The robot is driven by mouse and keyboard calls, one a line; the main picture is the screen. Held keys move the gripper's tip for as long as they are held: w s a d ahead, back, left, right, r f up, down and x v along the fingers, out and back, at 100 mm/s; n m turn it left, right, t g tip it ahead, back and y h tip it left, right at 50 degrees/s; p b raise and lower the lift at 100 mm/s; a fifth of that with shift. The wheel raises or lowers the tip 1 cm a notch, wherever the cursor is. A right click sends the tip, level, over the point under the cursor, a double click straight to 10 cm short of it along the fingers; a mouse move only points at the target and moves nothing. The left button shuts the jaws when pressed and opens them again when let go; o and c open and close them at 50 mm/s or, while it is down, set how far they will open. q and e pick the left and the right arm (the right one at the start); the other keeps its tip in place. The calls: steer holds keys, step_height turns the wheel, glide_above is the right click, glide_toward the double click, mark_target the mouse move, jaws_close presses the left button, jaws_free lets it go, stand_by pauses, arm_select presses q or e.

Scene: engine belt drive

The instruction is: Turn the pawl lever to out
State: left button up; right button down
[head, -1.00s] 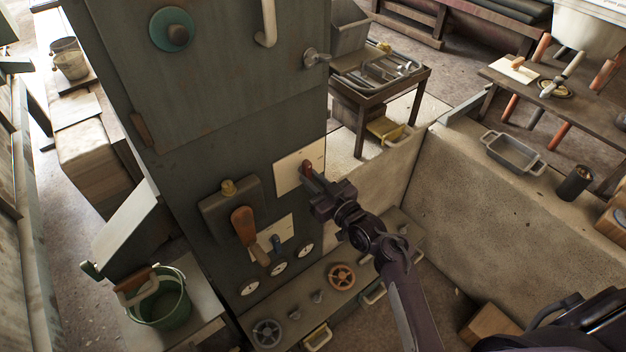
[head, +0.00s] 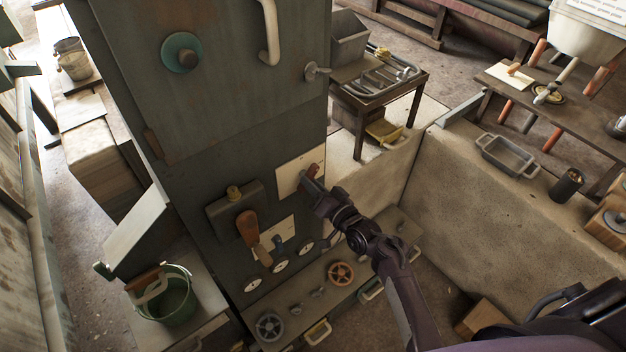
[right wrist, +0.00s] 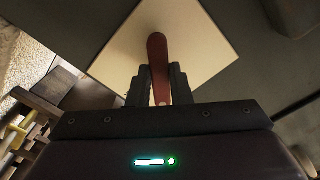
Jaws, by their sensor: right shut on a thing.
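The pawl lever (head: 312,170) is a small reddish-brown handle on a pale square plate (head: 288,179) on the dark green cabinet front. In the right wrist view the red lever (right wrist: 157,55) stands out from the plate (right wrist: 120,62) between my two fingers. My right gripper (head: 308,184) is at the plate, shut on the lever; in the right wrist view its fingers (right wrist: 160,86) press on both sides of the lever. The fingers hide part of the lever in the head view. My left gripper is not in view.
Left of the plate are a larger lever with a brown handle (head: 248,228) and several round gauges. Below, a ledge carries a brown handwheel (head: 341,274) and a grey handwheel (head: 269,326). A concrete wall (head: 490,215) stands to the right.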

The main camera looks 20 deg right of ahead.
steer(key=shift+r+m+p, duration=0.15)
steer(key=shift+m+p, duration=2.05)
steer(key=shift+m, duration=2.8)
steer(key=c, duration=1.3)
jaws_free()
steer(key=shift+s, duration=0.1)
steer(key=v, duration=0.7)
steer(key=shift+s+d, duration=0.1)
steer(key=shift+s, duration=0.2)
